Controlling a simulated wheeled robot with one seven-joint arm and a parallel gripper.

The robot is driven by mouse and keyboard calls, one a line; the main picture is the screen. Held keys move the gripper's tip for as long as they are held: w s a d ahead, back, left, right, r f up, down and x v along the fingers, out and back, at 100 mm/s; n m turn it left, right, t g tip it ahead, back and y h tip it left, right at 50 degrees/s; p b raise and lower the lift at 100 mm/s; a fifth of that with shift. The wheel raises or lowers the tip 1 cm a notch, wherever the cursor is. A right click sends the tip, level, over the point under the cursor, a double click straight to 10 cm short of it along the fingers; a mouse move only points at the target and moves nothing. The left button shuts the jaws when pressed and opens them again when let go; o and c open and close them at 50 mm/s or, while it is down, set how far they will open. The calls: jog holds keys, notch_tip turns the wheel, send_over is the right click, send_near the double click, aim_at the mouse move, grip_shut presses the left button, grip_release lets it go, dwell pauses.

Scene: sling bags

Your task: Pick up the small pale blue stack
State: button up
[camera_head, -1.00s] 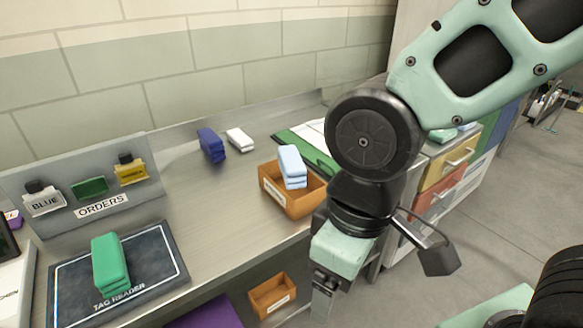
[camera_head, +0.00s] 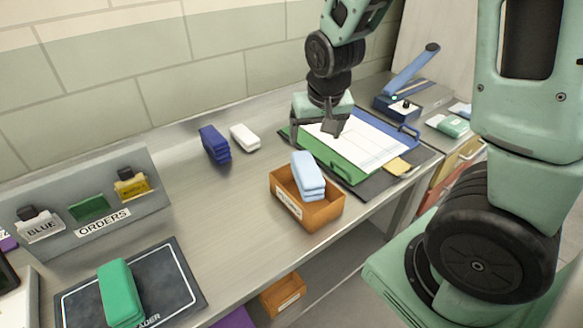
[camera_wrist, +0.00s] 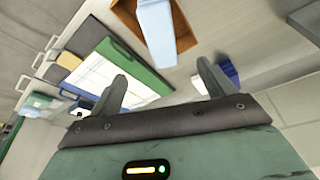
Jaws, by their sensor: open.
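The small pale blue stack (camera_head: 308,176) stands tilted in an orange-brown open box (camera_head: 325,216) on the metal bench, its upper part above the rim. In the wrist view the pale blue stack (camera_wrist: 158,35) and the box (camera_wrist: 184,30) show at the top, beyond the fingertips. My gripper (camera_head: 316,138) is open and empty, behind the box and above the green and white clipboard (camera_head: 352,172). Its two spread fingers (camera_wrist: 163,80) are apart from the stack in the wrist view.
A dark blue stack (camera_head: 214,145) and a white stack (camera_head: 244,137) lie left of my gripper. A green stack (camera_head: 120,292) rests on the tag reader (camera_head: 185,275). A hole punch (camera_head: 400,105) stands at the back right. Bare bench lies left of the box.

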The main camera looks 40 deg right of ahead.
aim_at(307, 166)
jog(key=p+x, duration=0.2)
jog(key=x, duration=0.9)
jog(key=shift+f, duration=0.3)
jog(key=shift+p+x, duration=1.25)
jog(key=shift+x, duration=1.35)
jog(key=shift+w+a, duration=0.1)
jog(key=shift+a, duration=0.05)
jog(key=c, duration=1.2)
jog(key=shift+r, duration=0.25)
jog(key=shift+c, duration=0.2)
